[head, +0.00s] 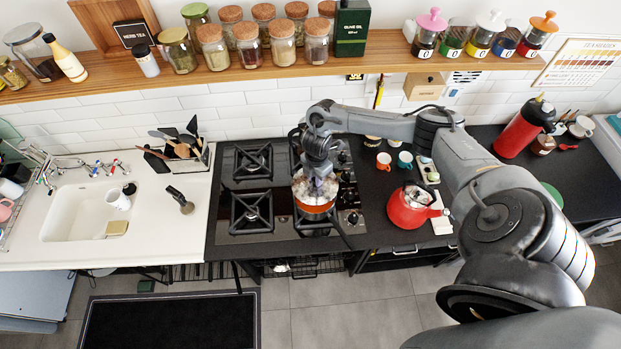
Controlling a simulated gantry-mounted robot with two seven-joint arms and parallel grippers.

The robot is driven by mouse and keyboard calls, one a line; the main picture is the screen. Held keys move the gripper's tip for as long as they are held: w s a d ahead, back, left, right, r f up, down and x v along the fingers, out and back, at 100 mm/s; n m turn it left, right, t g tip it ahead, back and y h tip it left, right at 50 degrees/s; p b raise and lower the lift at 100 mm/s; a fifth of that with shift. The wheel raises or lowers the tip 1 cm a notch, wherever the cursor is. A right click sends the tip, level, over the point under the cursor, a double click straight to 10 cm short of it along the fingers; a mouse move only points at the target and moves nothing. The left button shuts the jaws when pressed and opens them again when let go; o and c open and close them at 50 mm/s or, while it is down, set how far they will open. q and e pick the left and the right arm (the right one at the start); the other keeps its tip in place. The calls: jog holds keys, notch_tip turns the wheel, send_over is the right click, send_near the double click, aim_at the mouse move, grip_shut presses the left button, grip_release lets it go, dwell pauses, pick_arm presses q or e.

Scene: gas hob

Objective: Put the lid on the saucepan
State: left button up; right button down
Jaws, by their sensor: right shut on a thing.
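An orange saucepan (314,208) stands on the front right burner of the black hob (237,238). A dark handle seems to run from it toward the front right. A shiny, pale lid (303,189) is at the saucepan's top, partly covered by my gripper. My right gripper (319,184) points down over the saucepan and is shut on the lid, near its middle. I cannot tell whether the lid rests fully on the rim or is slightly above it. My left gripper is not in view.
A red kettle (408,207) stands right of the hob, near my right forearm. Small cups (384,161) stand behind it. A utensil holder (197,155) and the sink (78,219) are on the left. A shelf of jars (282,45) runs above. The left burners are empty.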

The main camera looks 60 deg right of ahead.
jog(key=shift+f+b, duration=1.9)
jog(key=shift+f, duration=0.2)
jog(key=shift+f+b, duration=0.5)
jog(key=shift+f, duration=0.4)
jog(key=shift+r, duration=0.1)
jog(key=shift+p, duration=0.35)
jog(key=shift+f, duration=0.2)
dwell(0.5)
dwell(0.3)
